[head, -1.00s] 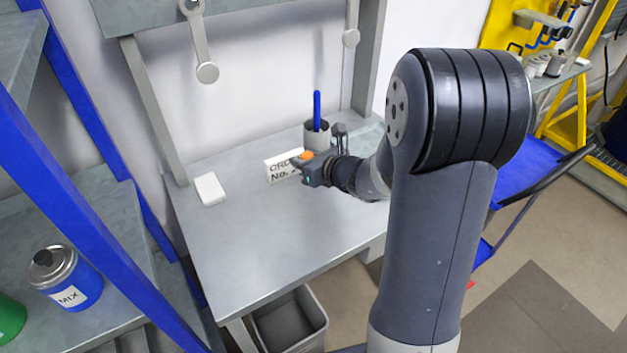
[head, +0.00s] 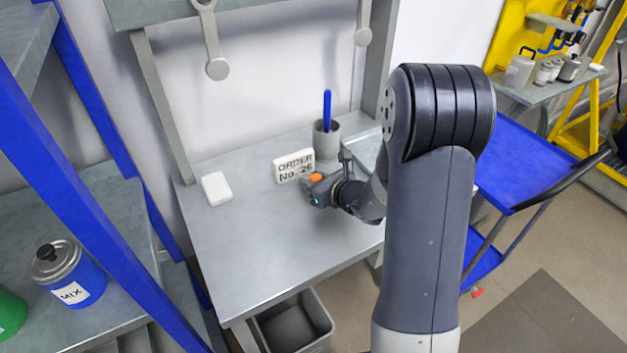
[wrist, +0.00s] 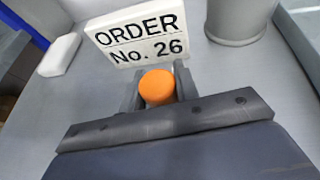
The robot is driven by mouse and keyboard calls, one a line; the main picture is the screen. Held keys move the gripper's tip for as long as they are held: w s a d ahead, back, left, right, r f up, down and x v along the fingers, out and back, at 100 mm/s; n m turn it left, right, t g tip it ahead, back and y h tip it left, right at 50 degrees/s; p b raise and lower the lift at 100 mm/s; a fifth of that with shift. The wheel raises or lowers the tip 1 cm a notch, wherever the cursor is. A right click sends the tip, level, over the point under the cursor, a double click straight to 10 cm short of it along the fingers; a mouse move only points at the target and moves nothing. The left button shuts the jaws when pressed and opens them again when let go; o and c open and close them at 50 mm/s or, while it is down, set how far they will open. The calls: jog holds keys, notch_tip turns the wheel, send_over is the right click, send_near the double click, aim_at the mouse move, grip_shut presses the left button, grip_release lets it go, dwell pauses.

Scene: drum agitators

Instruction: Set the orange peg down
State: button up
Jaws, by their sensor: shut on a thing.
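The orange peg (head: 316,177) is in my gripper (head: 313,188), low over the grey workbench (head: 260,245). In the wrist view the round orange top of the peg (wrist: 157,87) shows between the two fingers of my gripper (wrist: 157,92), which are shut on it. The peg's lower part is hidden, so I cannot tell whether it touches the bench. A white sign (head: 294,166) reading "ORDER No. 26" stands just behind the gripper.
A grey cup (head: 326,141) with a blue stick (head: 327,110) stands behind to the right. A white block (head: 216,188) lies at the left of the bench. The bench's front is clear. A grey bin (head: 290,325) is below its front edge.

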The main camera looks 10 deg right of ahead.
jog(key=shift+f, duration=0.15)
jog(key=o, duration=1)
jog(key=shift+c, duration=0.2)
